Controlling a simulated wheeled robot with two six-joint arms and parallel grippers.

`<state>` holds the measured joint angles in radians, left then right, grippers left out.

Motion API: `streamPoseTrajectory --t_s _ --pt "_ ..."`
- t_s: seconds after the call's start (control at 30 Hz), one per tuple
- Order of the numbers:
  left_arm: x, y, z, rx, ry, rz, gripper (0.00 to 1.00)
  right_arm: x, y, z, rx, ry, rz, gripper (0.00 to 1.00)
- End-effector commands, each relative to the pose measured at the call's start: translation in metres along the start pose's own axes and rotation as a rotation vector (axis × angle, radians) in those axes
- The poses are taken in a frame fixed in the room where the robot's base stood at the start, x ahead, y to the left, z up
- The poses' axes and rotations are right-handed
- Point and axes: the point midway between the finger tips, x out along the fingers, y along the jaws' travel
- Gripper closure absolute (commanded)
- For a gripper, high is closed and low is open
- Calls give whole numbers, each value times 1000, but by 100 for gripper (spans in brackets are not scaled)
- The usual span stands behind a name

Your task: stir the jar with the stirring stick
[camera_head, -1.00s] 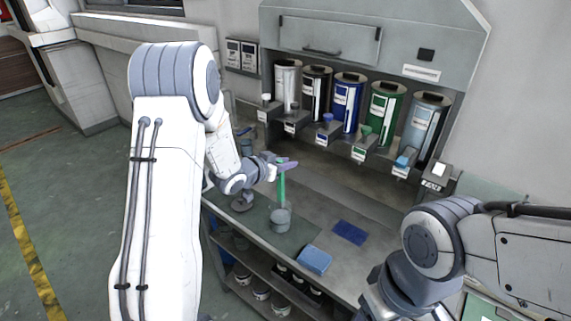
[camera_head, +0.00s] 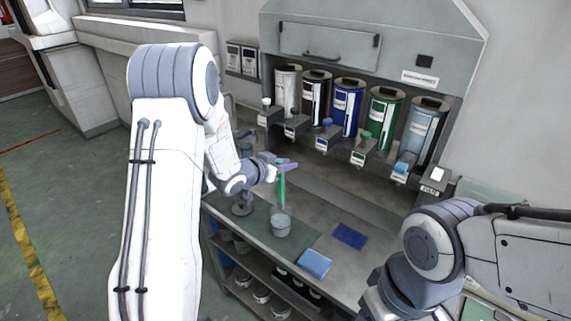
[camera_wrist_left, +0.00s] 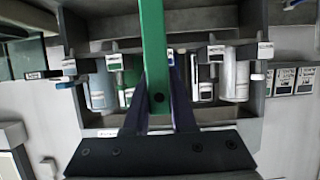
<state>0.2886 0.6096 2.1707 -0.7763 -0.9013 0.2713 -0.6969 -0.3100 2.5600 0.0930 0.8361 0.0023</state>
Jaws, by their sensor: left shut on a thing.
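The stirring stick (camera_head: 281,190) is a long green bar, and my left gripper (camera_head: 286,166) is shut on its upper part. The stick hangs about upright, with its lower end at the jar (camera_head: 281,226), a small grey cup-like vessel on the bench. The stick's lower end is hidden, seemingly inside the jar. In the left wrist view the green stick (camera_wrist_left: 152,45) runs up between the fingers of the left gripper (camera_wrist_left: 160,100). My right arm is at the lower right of the head view, and its gripper is out of the picture.
A blue sponge-like block (camera_head: 314,263) and a dark blue cloth (camera_head: 350,236) lie on the bench right of the jar. Several dispenser cylinders (camera_head: 348,107) with spouts stand at the back. A round stand (camera_head: 242,208) is left of the jar. Cans (camera_head: 262,293) sit on the shelf below.

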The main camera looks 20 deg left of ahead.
Motion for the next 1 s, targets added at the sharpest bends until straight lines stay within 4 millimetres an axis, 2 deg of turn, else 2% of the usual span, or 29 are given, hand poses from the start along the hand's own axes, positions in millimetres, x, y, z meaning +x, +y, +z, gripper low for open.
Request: streamPoseTrajectory --t_s 0.23,0.67,1.0 --pt "-3 0 -8 1 1 0 100 -7 0 0 0 0 0 40" --pt "-19 0 -47 0 1 0 100 -42 -3 -2 0 0 0 40" --pt "-19 0 -46 0 0 0 100 -41 -3 -2 0 0 0 40"
